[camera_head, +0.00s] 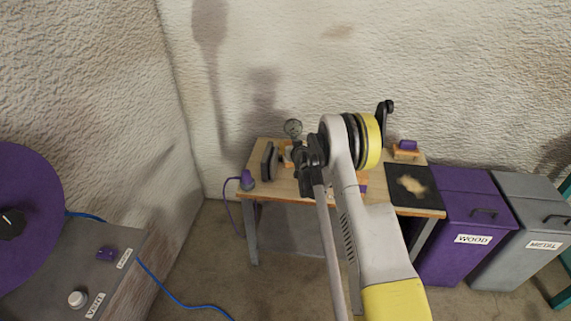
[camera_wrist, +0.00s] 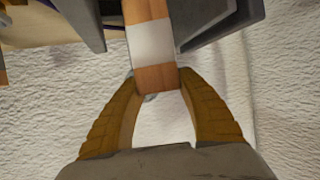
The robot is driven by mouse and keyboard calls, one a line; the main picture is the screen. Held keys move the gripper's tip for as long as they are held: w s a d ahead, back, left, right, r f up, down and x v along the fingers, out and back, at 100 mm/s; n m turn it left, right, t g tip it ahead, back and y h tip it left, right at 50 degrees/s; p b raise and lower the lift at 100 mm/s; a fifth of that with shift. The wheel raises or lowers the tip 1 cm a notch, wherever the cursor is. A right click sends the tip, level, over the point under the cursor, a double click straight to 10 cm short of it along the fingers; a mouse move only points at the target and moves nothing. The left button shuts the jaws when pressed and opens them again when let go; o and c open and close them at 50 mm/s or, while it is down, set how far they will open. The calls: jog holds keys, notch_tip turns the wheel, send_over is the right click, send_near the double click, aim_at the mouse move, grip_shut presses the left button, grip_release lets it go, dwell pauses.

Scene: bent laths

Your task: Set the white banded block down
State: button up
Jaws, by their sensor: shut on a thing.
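The white banded block (camera_wrist: 152,42) is wooden, with a white band across it. In the wrist view it runs from the top edge down to between my fingertips. My gripper (camera_wrist: 157,78) is shut on its near wooden end, one tan ribbed finger on each side. Dark grey plates stand left (camera_wrist: 82,20) and right (camera_wrist: 222,18) of the block; I cannot tell whether it touches them. In the head view my gripper (camera_head: 308,172) is over the left part of the workbench (camera_head: 278,188). My arm hides much of the block there.
A dark upright plate (camera_head: 268,161) and a round gauge (camera_head: 293,127) stand near my gripper. A purple object (camera_head: 247,180) sits at the bench's left edge. A black mat (camera_head: 411,184) lies at the right. The purple WOOD bin (camera_head: 463,215) and grey METAL bin (camera_head: 524,220) stand beyond.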

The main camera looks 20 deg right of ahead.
jog(key=shift+f+b, duration=0.95)
jog(key=shift+f, duration=1.85)
jog(key=shift+f, duration=0.15)
jog(key=o, duration=1.2)
jog(key=shift+o, duration=0.2)
